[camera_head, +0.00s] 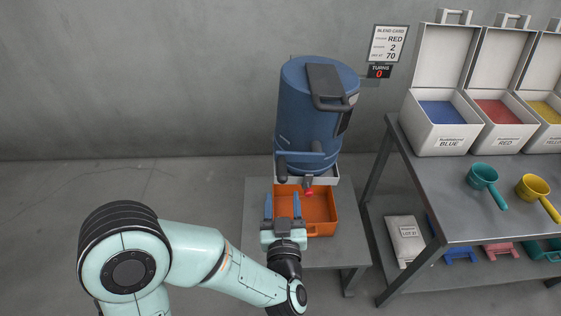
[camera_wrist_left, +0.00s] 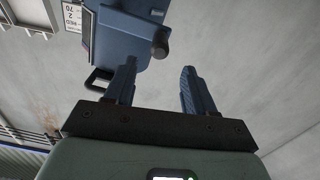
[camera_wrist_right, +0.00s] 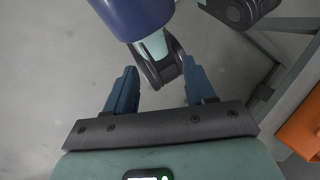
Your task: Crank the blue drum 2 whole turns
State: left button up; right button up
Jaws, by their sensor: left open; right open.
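The blue drum (camera_head: 305,115) stands upright over a small grey table, its lid with a dark handle on top. Its crank is a blue bar (camera_head: 308,158) low on the front, with a dark knob (camera_head: 282,170) at the left end. The knob also shows in the left wrist view (camera_wrist_left: 160,48), beyond the fingertips. My left gripper (camera_head: 283,208) is open and empty, below and in front of the knob, apart from it, fingers pointing toward the drum. My right gripper (camera_wrist_right: 160,85) is open with nothing between its fingers; it is out of the head view.
An orange tray (camera_head: 330,228) sits below the drum, close to my left gripper. The turns counter (camera_head: 379,72) reads 0 under a blend card (camera_head: 389,43). A grey bench (camera_head: 460,215) at right holds powder bins and a teal scoop (camera_head: 483,176).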

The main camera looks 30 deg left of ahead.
aim_at(282, 157)
pick_arm(q)
jog(key=shift+r+p+x, duration=0.2)
jog(key=shift+p+x, duration=0.8)
jog(key=shift+p, duration=0.15)
jog(key=x, duration=0.8)
jog(key=shift+w+f+p, duration=0.15)
jog(key=shift+f+p, duration=0.05)
jog(key=shift+p, duration=0.15)
grip_shut()
